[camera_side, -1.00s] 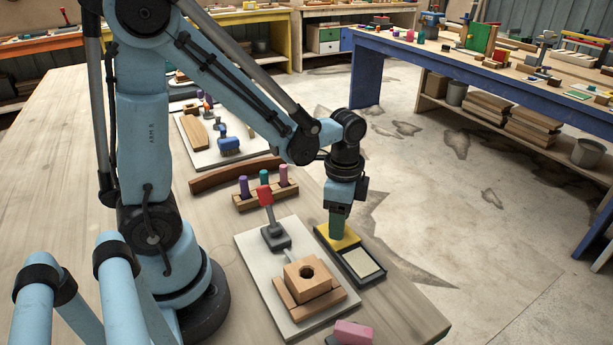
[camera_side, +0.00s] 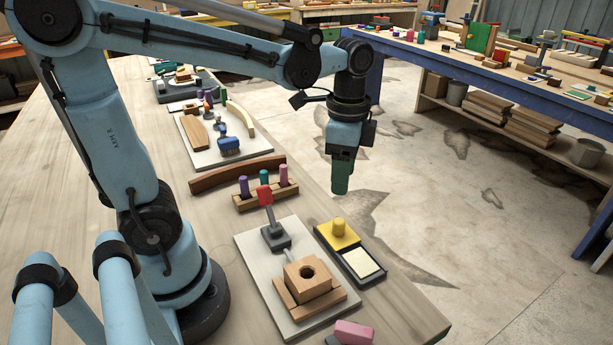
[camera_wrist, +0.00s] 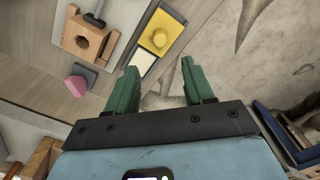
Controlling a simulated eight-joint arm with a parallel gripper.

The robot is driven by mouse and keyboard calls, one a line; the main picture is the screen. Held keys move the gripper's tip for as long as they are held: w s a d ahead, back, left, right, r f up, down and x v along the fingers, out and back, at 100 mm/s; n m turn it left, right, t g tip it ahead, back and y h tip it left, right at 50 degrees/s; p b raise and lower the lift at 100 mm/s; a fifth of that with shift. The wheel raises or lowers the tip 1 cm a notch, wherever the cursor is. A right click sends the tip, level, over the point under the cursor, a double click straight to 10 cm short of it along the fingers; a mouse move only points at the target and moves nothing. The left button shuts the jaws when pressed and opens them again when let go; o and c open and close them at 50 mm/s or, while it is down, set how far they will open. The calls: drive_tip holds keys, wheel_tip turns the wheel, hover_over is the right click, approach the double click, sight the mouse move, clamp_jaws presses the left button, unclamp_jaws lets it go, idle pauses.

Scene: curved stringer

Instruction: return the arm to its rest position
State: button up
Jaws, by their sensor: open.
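My gripper (camera_side: 341,178) hangs in the air pointing down, above the table's right edge and higher than everything on the table. In the wrist view its two green fingers (camera_wrist: 158,88) stand apart with nothing between them. A yellow block with a round knob (camera_side: 338,234) sits in the back half of a dark tray (camera_side: 360,251), below my gripper and clear of it. The yellow block also shows in the wrist view (camera_wrist: 161,33), beyond the fingertips. A pale pad (camera_side: 360,262) lies in the tray's front half.
A white board (camera_side: 251,249) holds a wooden block with a hole (camera_side: 308,277) and a red-ended lever (camera_side: 266,197). A peg rack (camera_side: 266,196), a brown curved piece (camera_side: 236,173) and a pink block (camera_side: 352,333) are nearby. A blue-legged bench (camera_side: 400,62) stands beyond open floor.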

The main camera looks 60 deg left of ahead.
idle(0.3)
drive_tip(key=n+t, duration=0.2)
drive_tip(key=n, duration=0.1)
drive_tip(key=s+n+t, duration=0.1)
drive_tip(key=n+t, duration=0.1)
drive_tip(key=n, duration=0.1)
drive_tip(key=s+n+t, duration=0.1)
drive_tip(key=n+t, duration=0.2)
drive_tip(key=shift+s+d+f, duration=0.25)
drive_tip(key=shift+f, duration=0.1)
